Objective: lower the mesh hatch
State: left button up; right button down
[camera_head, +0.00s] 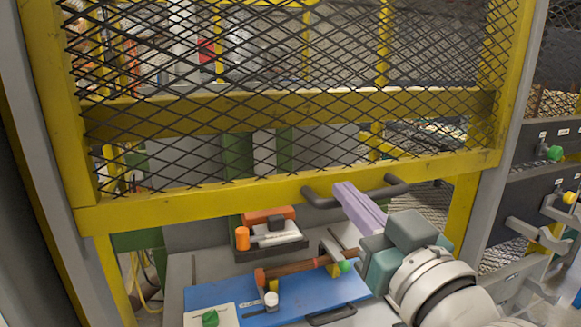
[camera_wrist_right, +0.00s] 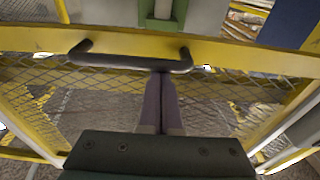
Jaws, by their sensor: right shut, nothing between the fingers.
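The mesh hatch (camera_head: 300,185) is a yellow frame filled with dark diamond mesh. Its lower bar crosses the middle of the head view, above the opening of the work cell. A dark bar handle (camera_head: 318,199) is fixed to that lower bar. The handle also shows across the upper part of the right wrist view (camera_wrist_right: 115,61). My right gripper (camera_head: 343,187) has long purple fingers, shut and empty. Its tips overlap the handle in the head view and end at the handle's edge near its right end in the wrist view (camera_wrist_right: 160,76). I cannot tell whether they touch. My left gripper is not in view.
Below the hatch lie a blue board (camera_head: 215,294) with a brown turned piece (camera_head: 290,270), and a dark tray (camera_head: 270,251) with orange parts. A yellow post (camera_head: 462,208) stands at right. Grey panels with green and yellow knobs (camera_head: 555,153) are farther right.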

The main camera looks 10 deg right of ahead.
notch_tip(320, 180, down, 42)
jog(key=b, duration=3.4)
